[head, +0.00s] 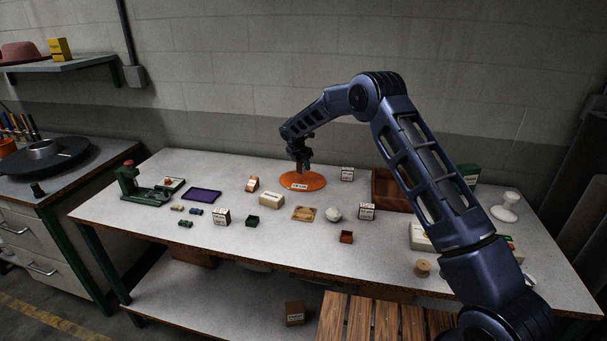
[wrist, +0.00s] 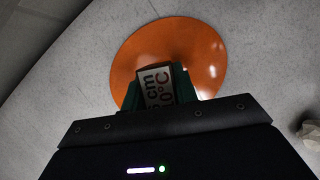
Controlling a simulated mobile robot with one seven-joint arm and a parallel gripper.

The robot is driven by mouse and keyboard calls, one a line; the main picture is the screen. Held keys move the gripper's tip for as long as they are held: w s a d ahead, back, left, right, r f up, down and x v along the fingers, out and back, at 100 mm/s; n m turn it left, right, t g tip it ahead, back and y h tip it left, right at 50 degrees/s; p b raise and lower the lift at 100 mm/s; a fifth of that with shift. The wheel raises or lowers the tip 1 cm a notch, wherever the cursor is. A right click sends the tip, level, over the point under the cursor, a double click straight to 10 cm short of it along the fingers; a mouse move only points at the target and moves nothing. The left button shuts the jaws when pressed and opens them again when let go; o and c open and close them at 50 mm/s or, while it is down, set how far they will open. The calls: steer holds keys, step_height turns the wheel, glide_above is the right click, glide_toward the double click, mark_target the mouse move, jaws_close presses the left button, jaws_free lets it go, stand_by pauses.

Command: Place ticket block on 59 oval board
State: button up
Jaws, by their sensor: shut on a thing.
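The orange oval board (head: 313,183) lies on the workbench below my gripper, near the back. A small white printed label shows at its front edge in the head view; I cannot read it there. My gripper (head: 302,170) points down over the board. In the wrist view its green fingers (wrist: 156,90) are shut on a small white ticket block (wrist: 158,86) with dark and red print, partly reading "cm" and "0°C". The orange board (wrist: 205,62) lies behind the block. I cannot tell whether the block touches the board.
Similar printed blocks stand at the right (head: 347,174), at front right (head: 366,211) and at left (head: 221,217). A cream box (head: 271,200), wooden plate (head: 305,214), white faceted object (head: 333,214) and brown tray (head: 384,190) are nearby.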

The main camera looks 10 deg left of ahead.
mark_target(303, 179)
steer(key=shift+f, duration=2.15)
steer(key=shift+f, duration=0.1)
steer(key=o, duration=1)
